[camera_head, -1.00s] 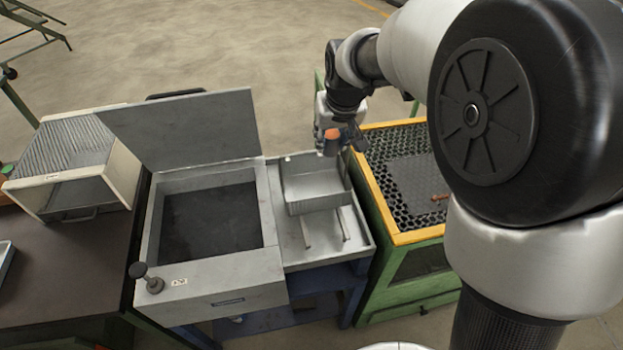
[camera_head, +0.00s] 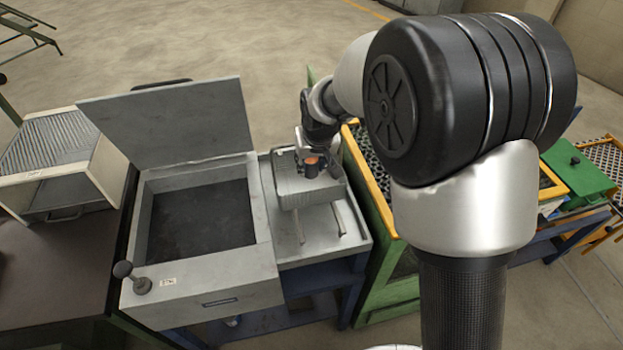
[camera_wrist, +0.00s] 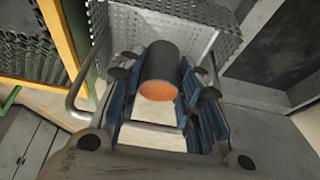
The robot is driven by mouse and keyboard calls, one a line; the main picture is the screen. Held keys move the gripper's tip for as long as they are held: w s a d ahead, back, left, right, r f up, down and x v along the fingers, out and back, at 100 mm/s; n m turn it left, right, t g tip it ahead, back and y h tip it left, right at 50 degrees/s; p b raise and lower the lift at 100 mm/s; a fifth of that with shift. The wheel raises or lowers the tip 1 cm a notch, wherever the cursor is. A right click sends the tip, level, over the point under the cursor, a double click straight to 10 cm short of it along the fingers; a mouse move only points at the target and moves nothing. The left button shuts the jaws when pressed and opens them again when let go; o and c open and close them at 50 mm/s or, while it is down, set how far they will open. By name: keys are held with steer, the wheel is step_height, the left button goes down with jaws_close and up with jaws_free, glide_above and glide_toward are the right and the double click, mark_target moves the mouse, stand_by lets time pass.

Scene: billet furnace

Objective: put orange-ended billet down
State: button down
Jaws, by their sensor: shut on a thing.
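The orange-ended billet (camera_wrist: 161,70) is a dark grey cylinder with an orange end face. My gripper (camera_wrist: 158,88) is shut on it, with a blue-padded finger on each side. In the head view the billet's orange end (camera_head: 312,160) shows at my gripper (camera_head: 313,166), over the grey basket (camera_head: 295,196). In the wrist view the perforated wall of the basket (camera_wrist: 185,32) is beyond the billet. I cannot tell whether the billet touches the basket floor.
The basket sits on a grey tray (camera_head: 349,240) beside an open-topped box (camera_head: 207,278) with its lid (camera_head: 165,124) raised. A green bench with a yellow rim (camera_head: 371,195) stands close on the right. A cream ribbed box (camera_head: 68,190) stands at left.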

mark_target(312, 178)
steer(key=shift+f+b, duration=0.85)
steer(key=shift+f, duration=1.85)
steer(key=shift+f+b, duration=0.5)
steer(key=shift+f, duration=0.15)
steer(key=c, duration=1.2)
jaws_free()
steer(key=shift+o, duration=0.2)
steer(key=shift+r, duration=0.1)
